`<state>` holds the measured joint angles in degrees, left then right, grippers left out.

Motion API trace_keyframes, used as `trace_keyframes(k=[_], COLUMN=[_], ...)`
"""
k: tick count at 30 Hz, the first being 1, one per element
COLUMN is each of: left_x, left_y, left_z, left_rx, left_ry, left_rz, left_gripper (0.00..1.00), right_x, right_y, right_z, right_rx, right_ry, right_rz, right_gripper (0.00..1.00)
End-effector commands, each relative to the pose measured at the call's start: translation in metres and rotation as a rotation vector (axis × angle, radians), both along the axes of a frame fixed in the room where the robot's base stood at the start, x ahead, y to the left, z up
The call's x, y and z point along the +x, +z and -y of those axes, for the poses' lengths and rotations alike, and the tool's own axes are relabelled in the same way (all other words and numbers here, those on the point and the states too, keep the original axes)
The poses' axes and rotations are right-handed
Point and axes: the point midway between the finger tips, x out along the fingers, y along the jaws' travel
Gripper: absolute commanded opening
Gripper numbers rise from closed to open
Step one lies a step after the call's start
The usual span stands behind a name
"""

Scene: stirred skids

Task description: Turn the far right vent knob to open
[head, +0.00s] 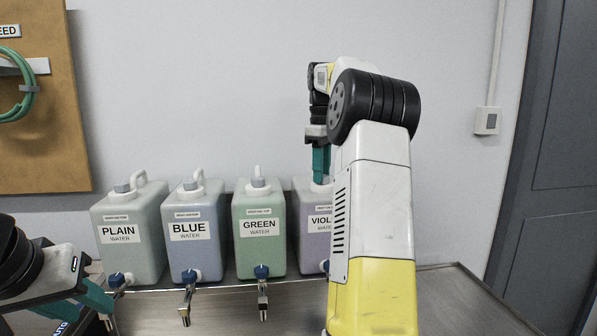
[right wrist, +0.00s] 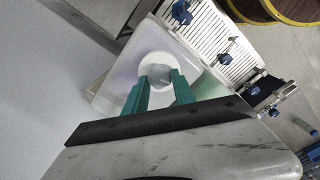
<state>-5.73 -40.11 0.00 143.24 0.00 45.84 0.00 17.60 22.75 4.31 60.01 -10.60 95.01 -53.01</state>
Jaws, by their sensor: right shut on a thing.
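The violet-water jug (head: 309,225) stands at the far right of the row, its right side hidden behind my right arm. My right gripper (head: 321,180) points down at its top, with teal fingers. The knob's turn angle cannot be read.
The blue-water jug (head: 195,250) and green-water jug (head: 259,240) stand in the same row, with blue-handled taps facing the front. A grey wall is close behind. The bench (head: 450,295) is clear at the right. A hose board (head: 45,130) hangs at the left.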

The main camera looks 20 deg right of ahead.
Motion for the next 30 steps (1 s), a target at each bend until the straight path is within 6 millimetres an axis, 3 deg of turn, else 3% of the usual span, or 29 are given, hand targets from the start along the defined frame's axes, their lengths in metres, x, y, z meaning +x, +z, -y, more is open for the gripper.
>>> trace_keyframes(k=[23,24,27,30], left_x=[0.0,0.0,0.0,0.0], left_y=[0.0,0.0,0.0,0.0], left_z=[0.0,0.0,0.0,0.0], left_rx=[0.0,0.0,0.0,0.0], left_ry=[0.0,0.0,0.0,0.0], left_rz=[0.0,0.0,0.0,0.0], left_gripper=[0.36,0.36,0.36,0.36], right_x=[-0.0007,-0.0006,-0.0006,-0.0005], right_y=[-0.0011,-0.0011,-0.001,-0.0007], right_z=[-0.0001,0.0,-0.0001,-0.0001], right_rx=[0.0,0.0,0.0,0.0], right_ry=[0.104,0.103,0.103,0.103], right_rz=[-0.003,-0.004,-0.003,-0.002], right_gripper=[0.0,0.35,0.53,0.53])
